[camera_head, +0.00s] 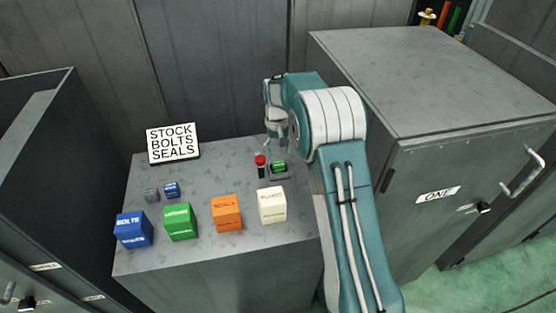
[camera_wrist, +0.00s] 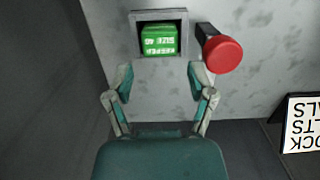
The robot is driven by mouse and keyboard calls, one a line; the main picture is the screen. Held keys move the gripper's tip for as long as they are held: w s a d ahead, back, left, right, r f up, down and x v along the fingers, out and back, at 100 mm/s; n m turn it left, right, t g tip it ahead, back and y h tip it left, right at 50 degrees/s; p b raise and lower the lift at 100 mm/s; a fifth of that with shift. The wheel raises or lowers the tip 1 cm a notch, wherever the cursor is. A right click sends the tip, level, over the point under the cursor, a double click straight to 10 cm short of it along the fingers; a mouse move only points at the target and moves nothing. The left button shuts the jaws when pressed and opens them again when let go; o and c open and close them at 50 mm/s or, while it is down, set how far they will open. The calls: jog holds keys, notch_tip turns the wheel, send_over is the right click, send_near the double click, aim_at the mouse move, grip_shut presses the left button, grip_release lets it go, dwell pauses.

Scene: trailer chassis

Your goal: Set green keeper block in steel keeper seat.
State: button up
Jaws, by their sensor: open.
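The green keeper block (camera_wrist: 159,41) sits inside the square steel keeper seat (camera_wrist: 160,15) in the wrist view, with white lettering on its face. The seat's rim surrounds it. In the head view the green block (camera_head: 279,167) is small, on the grey cabinet top. My gripper (camera_wrist: 160,77) is open and empty in the wrist view, its two fingers spread just short of the seat and apart from the block. In the head view my gripper (camera_head: 273,143) hangs above and behind the block, partly hidden by my arm. How deep the block sits is unclear.
A red-topped black post (camera_wrist: 222,54) stands right beside the seat. Blue (camera_head: 133,229), green (camera_head: 180,222), orange (camera_head: 227,213) and white (camera_head: 272,205) boxes line the front. A sign (camera_head: 173,143) and two small cubes (camera_head: 172,190) are at left. A tall cabinet (camera_head: 440,80) stands right.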

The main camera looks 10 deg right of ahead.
notch_tip(320, 180, up, 7)
jog(key=s+r+t, duration=0.3)
jog(key=s+r, duration=1.2)
jog(key=s+f+t, duration=0.1)
jog(key=s+t, duration=0.3)
jog(key=s, duration=1.7)
jog(key=shift+f, duration=0.35)
